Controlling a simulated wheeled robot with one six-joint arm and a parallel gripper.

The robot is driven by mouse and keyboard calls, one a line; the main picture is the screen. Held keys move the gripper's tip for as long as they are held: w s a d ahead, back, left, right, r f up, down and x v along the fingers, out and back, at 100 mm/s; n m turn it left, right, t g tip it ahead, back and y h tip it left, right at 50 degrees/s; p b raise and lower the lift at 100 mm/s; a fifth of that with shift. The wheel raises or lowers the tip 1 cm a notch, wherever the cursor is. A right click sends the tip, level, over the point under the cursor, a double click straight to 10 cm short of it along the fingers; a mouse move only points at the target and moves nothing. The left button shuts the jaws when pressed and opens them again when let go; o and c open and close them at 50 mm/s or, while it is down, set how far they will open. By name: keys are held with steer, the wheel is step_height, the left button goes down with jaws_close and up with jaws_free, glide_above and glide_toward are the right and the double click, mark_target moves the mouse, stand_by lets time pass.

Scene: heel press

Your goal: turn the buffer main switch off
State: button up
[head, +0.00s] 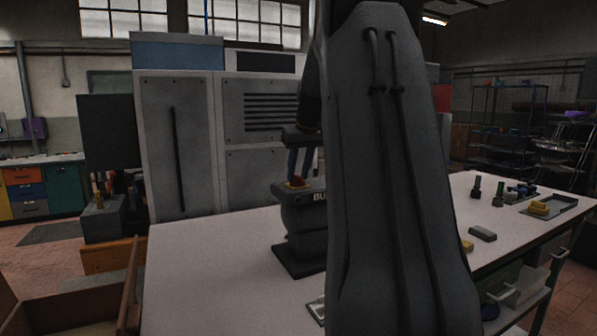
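The buffer (303,230) is a dark machine on a square base on the pale table, left of my arm. Its front label shows only the letters "BU"; my arm hides the rest. On its top is a small red and yellow part (298,184), which looks like the main switch. My gripper (299,175) points down just above it, its two fingers close to or touching the red part. The picture is too small and dark to tell whether the fingers grip it. The switch's setting cannot be read.
My large grey arm link covers the middle of the view. The pale table (210,270) is clear left of the buffer. At its right lie a grey block (482,234), small bottles and a tray (565,206) with yellow pieces. Grey cabinets (180,145) stand behind.

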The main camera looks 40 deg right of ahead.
jaws_close()
steer(key=n+p, duration=0.1)
steer(key=n, duration=0.1)
steer(key=n+y, duration=0.1)
steer(key=n, duration=0.1)
steer(key=shift+d+r+y+p, duration=0.1)
steer(key=shift+d+y+p, duration=0.1)
steer(key=shift+y+p, duration=0.15)
steer(key=n, duration=0.2)
steer(key=n+y+p, duration=0.1)
steer(key=n, duration=0.1)
steer(key=shift+w+d+n+y+p, duration=0.1)
steer(key=shift+n+y+p, duration=0.15)
steer(key=shift+n+p, duration=0.05)
stand_by(0.4)
jaws_free()
